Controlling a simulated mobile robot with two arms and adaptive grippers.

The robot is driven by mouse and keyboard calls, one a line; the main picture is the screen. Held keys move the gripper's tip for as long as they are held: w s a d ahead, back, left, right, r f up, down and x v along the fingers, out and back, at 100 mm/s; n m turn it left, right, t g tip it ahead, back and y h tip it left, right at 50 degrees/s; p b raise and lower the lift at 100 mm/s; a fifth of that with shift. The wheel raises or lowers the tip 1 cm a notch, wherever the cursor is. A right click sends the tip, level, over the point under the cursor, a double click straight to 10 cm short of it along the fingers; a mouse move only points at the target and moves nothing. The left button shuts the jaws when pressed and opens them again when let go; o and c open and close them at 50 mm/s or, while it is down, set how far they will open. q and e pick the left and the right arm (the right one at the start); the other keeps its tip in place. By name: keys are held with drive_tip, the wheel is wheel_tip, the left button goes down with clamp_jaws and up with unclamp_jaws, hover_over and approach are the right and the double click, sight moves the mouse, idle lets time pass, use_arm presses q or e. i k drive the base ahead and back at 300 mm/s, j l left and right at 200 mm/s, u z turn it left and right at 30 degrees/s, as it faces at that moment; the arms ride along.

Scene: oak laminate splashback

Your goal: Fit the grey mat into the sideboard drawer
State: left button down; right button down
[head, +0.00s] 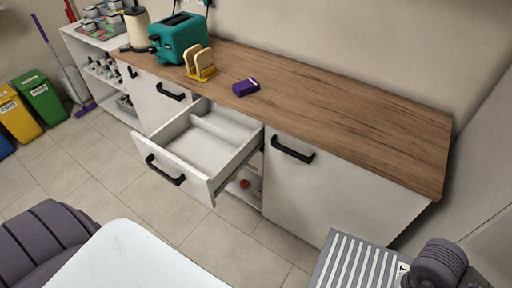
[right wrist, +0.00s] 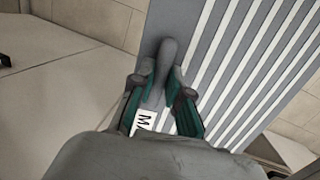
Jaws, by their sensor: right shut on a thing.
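The grey mat with white stripes (head: 345,262) is at the bottom right of the head view, in front of the sideboard. It also fills much of the right wrist view (right wrist: 225,55). My right gripper (right wrist: 164,75) is shut on a grey raised part at the mat's edge, beside a white label with dark lettering. In the head view the gripper's fingers are hidden. The sideboard drawer (head: 205,165) is pulled out, left of the mat and apart from it. A pale raised strip lies along its back inside; its floor looks otherwise bare. My left gripper is out of view.
A closed cupboard door (head: 330,185) is right of the drawer. Tiled floor (head: 225,230) lies clear before it.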

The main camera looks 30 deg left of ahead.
sight(201, 149)
drive_tip(key=z, duration=2.25)
drive_tip(key=k+j+z, duration=0.25)
drive_tip(key=k+z, duration=0.15)
drive_tip(key=k, duration=0.35)
drive_tip(key=k+z, duration=0.4)
drive_tip(key=k, duration=0.35)
drive_tip(key=k+z, duration=0.2)
drive_tip(key=k, duration=0.3)
drive_tip(key=k+z, duration=0.2)
drive_tip(key=k, duration=0.3)
drive_tip(key=k+z, duration=0.2)
drive_tip(key=k, duration=0.3)
drive_tip(key=k+l+z, duration=0.2)
drive_tip(key=k, duration=0.3)
drive_tip(key=k+j+u, duration=0.15)
drive_tip(key=k+u, duration=0.3)
drive_tip(key=k+j+u, duration=0.35)
drive_tip(key=u, duration=0.15)
drive_tip(key=k, duration=0.1)
